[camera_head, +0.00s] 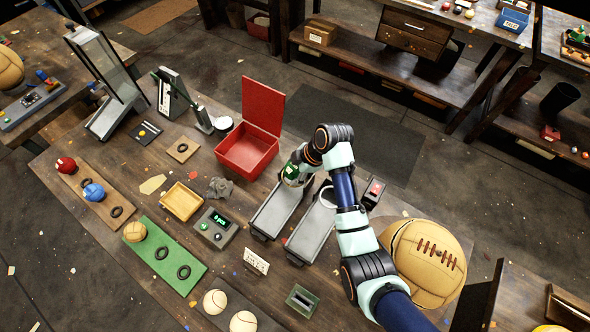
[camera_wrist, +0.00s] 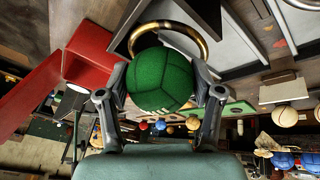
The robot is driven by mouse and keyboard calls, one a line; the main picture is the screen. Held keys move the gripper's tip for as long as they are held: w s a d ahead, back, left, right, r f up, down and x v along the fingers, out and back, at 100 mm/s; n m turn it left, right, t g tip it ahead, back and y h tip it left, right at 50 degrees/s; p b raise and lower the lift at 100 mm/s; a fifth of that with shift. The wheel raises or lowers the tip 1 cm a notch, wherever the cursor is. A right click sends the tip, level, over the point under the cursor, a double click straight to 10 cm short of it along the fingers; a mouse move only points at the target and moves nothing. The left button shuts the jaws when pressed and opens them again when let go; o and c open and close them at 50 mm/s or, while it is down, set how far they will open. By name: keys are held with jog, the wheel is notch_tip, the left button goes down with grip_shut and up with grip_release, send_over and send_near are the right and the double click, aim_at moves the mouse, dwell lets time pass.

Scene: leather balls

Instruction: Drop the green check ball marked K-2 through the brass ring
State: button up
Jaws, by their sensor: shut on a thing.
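The green ball (camera_wrist: 160,80) is held between the two fingers of my gripper (camera_wrist: 160,92) in the wrist view. In the head view the ball (camera_head: 291,171) shows near the top end of the left grey chute, partly covered by my gripper (camera_head: 297,175). I cannot read a K-2 mark on it. The brass ring (camera_wrist: 205,38) arcs just beyond the ball in the wrist view, partly hidden behind it. I cannot tell whether the ball touches the ring. The ring does not show clearly in the head view.
Two grey chutes (camera_head: 277,209) lie side by side below my arm. An open red box (camera_head: 245,149) stands to their left. A large tan stitched ball (camera_head: 428,262) sits right of my arm. A green board (camera_head: 163,253) and a yellow tray (camera_head: 181,201) lie further left.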

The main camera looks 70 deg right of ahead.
jog(key=shift+f, duration=0.15)
jog(key=o, duration=1.3)
jog(key=shift+s+a, duration=0.1)
notch_tip(320, 180, up, 9)
jog(key=p, duration=0.9)
dwell(0.8)
